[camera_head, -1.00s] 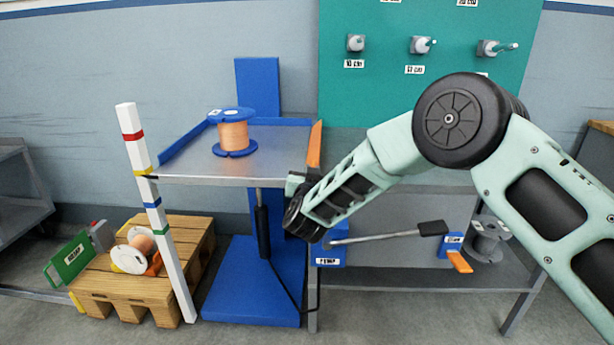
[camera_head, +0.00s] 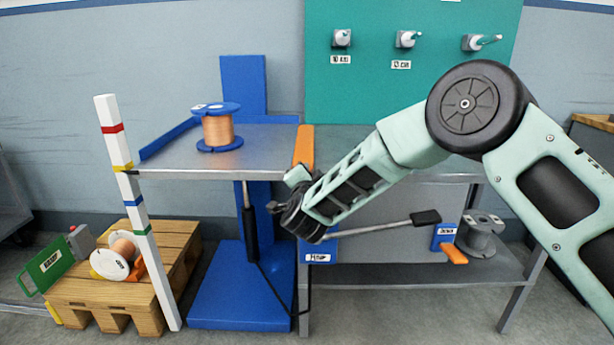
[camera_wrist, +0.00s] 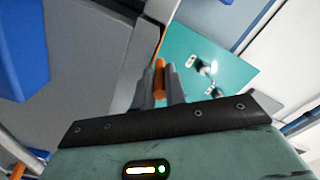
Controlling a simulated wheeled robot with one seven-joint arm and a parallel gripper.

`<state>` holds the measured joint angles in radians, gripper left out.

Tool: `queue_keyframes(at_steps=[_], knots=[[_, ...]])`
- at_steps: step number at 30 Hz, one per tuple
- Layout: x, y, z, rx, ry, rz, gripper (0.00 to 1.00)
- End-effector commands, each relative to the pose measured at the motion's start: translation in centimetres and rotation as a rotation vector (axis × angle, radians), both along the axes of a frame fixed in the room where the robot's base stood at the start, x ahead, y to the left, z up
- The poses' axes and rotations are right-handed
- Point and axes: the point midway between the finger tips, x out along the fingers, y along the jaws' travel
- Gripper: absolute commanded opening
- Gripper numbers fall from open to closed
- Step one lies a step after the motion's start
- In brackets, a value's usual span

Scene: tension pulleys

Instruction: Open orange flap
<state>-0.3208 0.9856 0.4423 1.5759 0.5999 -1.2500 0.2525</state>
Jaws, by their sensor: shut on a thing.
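The orange flap (camera_head: 305,146) is at the right edge of the grey lift platform (camera_head: 255,165), beside the grey workbench. Its broad face shows from above, and its exact angle is hard to tell. My gripper (camera_wrist: 162,82) is at the near end of the flap, just below the platform's edge. In the wrist view its two grey fingers are closed around the orange flap (camera_wrist: 159,66).
A blue spool with copper wire (camera_head: 218,128) stands on the platform. A striped white post (camera_head: 138,212) stands at its left front corner. A pump lever (camera_head: 385,228) lies below my forearm. A wooden pallet (camera_head: 150,270) is at left.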

Motion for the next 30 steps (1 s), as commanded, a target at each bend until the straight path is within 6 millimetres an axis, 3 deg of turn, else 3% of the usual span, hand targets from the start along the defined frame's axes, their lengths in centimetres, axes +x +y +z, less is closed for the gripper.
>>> queue_keyframes(at_steps=[17,18,20,30], knots=[[-0.05,0.03,-0.1,0.035,-0.001,0.001,0.0],[-0.05,0.03,-0.09,0.035,-0.001,0.001,0.18],[-0.05,0.03,-0.09,0.034,-0.001,0.001,0.34],[-0.27,0.02,-0.12,0.033,-0.001,0.001,0.34]])
